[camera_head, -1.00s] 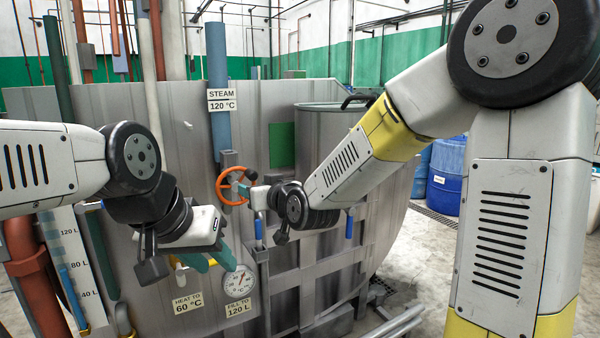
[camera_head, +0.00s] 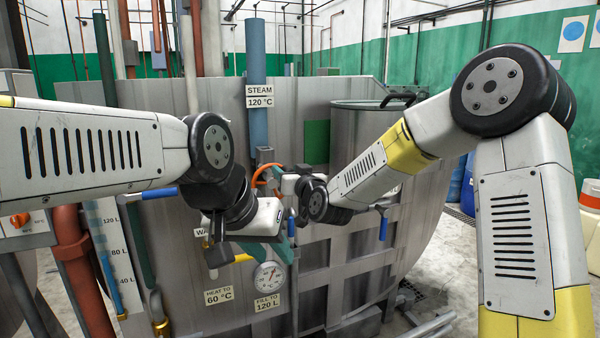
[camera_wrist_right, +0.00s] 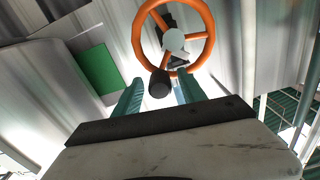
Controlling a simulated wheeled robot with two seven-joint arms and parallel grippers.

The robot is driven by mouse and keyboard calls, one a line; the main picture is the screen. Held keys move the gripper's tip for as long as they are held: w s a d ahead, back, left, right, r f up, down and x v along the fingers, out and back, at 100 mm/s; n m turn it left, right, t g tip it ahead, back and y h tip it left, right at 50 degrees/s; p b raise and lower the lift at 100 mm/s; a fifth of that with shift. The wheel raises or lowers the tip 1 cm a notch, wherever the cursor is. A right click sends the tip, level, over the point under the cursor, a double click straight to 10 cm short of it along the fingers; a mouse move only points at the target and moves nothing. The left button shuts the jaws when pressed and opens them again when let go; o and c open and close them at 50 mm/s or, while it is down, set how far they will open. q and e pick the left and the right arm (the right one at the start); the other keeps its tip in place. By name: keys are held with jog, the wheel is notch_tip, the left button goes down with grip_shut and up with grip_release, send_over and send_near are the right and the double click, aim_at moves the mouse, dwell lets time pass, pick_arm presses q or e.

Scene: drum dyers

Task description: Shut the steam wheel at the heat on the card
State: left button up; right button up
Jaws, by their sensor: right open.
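In the right wrist view the wheel (camera_wrist_right: 208,42) is clear, with a dark handle knob (camera_wrist_right: 160,84). My right gripper (camera_wrist_right: 159,96) is open, its teal fingers on either side of the knob; contact cannot be told. The card (camera_head: 218,296) reads HEAT TO 60 °C. The round dial (camera_head: 269,276) is right of it; its needle is too small to read. My left gripper (camera_head: 288,240) seems open and empty, just above the dial.
A FILL TO 120 L card (camera_head: 267,303) is under the dial. A level gauge (camera_head: 108,250) and a copper-coloured pipe (camera_head: 82,270) stand at the left. Blue-handled levers (camera_head: 383,228) are near the arms. A blue barrel (camera_head: 467,190) stands at the right.

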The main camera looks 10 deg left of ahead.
grip_shut()
dwell(1.4)
